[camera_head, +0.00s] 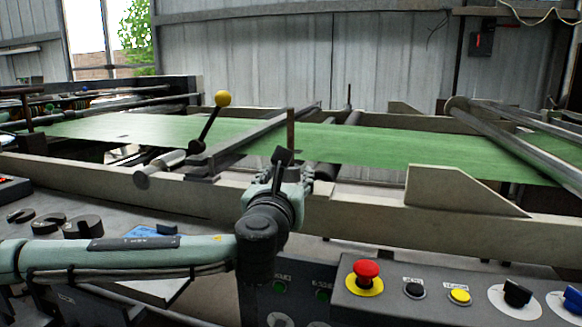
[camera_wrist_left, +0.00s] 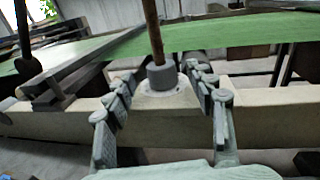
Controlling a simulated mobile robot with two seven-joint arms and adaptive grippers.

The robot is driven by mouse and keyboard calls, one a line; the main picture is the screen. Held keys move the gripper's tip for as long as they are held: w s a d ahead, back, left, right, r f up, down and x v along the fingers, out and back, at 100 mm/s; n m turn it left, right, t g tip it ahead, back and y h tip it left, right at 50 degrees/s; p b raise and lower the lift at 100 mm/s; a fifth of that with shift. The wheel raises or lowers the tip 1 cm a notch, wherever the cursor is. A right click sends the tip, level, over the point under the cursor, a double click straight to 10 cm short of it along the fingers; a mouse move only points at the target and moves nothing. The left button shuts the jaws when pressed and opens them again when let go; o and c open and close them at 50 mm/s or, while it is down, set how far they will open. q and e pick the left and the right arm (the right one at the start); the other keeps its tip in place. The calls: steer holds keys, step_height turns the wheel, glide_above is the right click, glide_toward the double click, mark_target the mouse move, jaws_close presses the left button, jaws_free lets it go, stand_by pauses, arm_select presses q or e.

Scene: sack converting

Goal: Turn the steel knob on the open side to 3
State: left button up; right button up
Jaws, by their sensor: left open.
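A short grey steel knob (camera_wrist_left: 162,77) stands on a pale round dial (camera_wrist_left: 176,95) on the beige rail. My left gripper (camera_wrist_left: 164,80) is open in the left wrist view, one finger to each side of the knob in the picture. Whether the fingers touch it or stop short of it, I cannot tell. In the head view my left gripper (camera_head: 287,172) is at the rail, and it and its wrist hide the knob. The dial's numbers and the knob's setting are too small to read. My right gripper is not in view.
A brown upright post (camera_head: 290,130) rises close behind the knob. A yellow-ended lever (camera_head: 222,99) stands to the left. The green sheet (camera_head: 390,146) runs behind the rail. A panel with a red button (camera_head: 366,272) is at front right.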

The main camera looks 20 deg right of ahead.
mark_target(288, 171)
arm_select(q)
steer(key=x, duration=0.5)
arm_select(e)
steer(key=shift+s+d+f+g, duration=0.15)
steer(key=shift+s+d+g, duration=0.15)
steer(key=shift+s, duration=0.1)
arm_select(q)
steer(key=c, duration=1.2)
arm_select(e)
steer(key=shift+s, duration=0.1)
